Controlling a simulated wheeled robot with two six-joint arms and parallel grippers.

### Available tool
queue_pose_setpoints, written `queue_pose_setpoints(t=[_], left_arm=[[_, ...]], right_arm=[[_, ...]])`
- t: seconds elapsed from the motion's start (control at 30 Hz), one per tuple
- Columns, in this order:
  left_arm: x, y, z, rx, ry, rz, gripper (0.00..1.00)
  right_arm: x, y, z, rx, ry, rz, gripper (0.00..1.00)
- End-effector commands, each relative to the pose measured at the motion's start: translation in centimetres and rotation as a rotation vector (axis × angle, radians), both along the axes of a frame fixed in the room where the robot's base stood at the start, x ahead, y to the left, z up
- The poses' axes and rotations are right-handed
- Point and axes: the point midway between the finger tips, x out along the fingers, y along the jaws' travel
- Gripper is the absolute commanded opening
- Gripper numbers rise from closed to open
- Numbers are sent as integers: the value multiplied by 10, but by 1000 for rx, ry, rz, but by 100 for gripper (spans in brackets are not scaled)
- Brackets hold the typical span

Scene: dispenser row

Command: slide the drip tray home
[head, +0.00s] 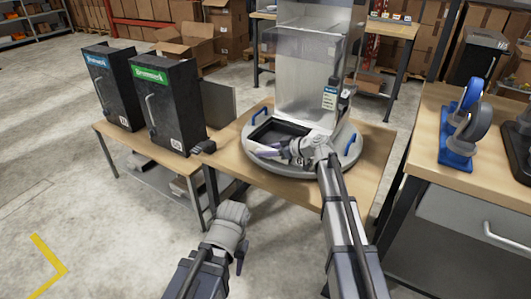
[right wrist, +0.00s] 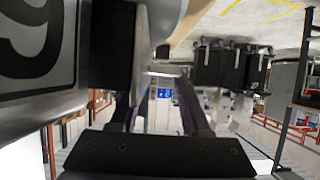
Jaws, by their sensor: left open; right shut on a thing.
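The dispenser (head: 305,85) is a tall clear-and-grey cabinet on a round grey base (head: 348,160) with blue handles. The drip tray (head: 276,128), a black rectangular frame, lies at the front left of that base. My right gripper (head: 275,151) reaches in from the right at the tray's front and is shut, apparently on the tray's front edge; its fingers hide the contact. In the right wrist view the fingers (right wrist: 158,105) flank a pale upright strip, with a black block beside it. My left gripper (head: 238,252) is open and empty, low in front of the bench, its fingers partly hidden.
A right-hand bench (head: 440,180) holds a blue stand (head: 458,140).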

Motion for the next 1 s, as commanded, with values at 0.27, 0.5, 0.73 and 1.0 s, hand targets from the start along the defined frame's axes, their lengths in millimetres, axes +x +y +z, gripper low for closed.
queue_pose_setpoints(t=[0.27,0.5,0.73,1.0], left_arm=[[0,0,0,0,0,0,47],[0,0,0,0,0,0,47],[0,0,0,0,0,0,47],[0,0,1,0,0,0,47]], right_arm=[[9,-6,0,1,-1,-1,0],[15,-10,0,-1,-3,-1,0],[18,-13,0,-4,-7,-3,0],[23,-16,1,-5,-8,-8,0]])
